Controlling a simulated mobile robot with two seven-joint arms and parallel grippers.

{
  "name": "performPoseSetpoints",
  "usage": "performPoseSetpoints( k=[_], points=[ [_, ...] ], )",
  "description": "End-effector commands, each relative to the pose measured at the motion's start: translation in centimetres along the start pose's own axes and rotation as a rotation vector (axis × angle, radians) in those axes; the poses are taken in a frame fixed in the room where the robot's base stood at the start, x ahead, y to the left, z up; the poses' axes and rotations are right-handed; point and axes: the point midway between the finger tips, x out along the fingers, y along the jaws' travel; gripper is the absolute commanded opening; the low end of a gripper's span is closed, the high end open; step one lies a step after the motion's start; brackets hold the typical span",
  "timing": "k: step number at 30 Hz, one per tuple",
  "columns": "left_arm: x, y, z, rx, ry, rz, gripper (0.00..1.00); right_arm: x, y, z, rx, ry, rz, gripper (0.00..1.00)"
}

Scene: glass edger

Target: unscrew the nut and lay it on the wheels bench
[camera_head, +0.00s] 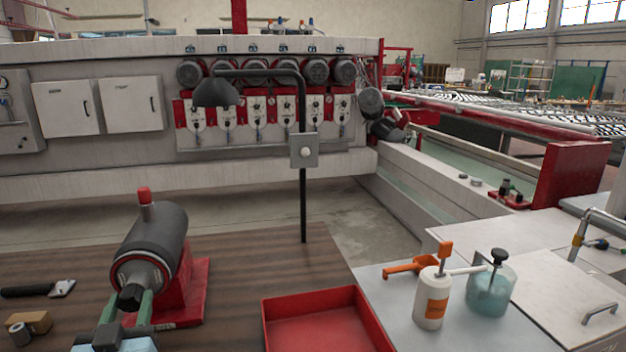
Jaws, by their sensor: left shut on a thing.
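A dark nut (130,297) sits at the front end of a dark, motor-like cylinder (158,240) on a red stand (193,290). My left gripper (128,308) comes up from the bottom left, its green fingers shut on the nut from either side. The nut is still in line with the cylinder's front face; I cannot tell how far it is threaded. The brown wooden bench (240,262) carries the stand; I cannot tell for certain that it is the wheels bench. My right gripper is out of view.
A red tray (320,305) lies at the bench's front right. A black-handled tool (40,289) and a small cardboard box (32,322) lie at left. A white bottle (432,298) and a teal bottle (490,290) stand on the right counter. A black lamp post (303,200) rises behind the bench.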

Motion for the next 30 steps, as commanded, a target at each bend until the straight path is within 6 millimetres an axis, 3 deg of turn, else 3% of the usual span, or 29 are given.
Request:
performPoseSetpoints(
  k=[30],
  points=[
    [-1.2,0.0,-0.3,-0.001,0.001,0.0,0.09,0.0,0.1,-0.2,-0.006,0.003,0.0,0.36]
  ],
)
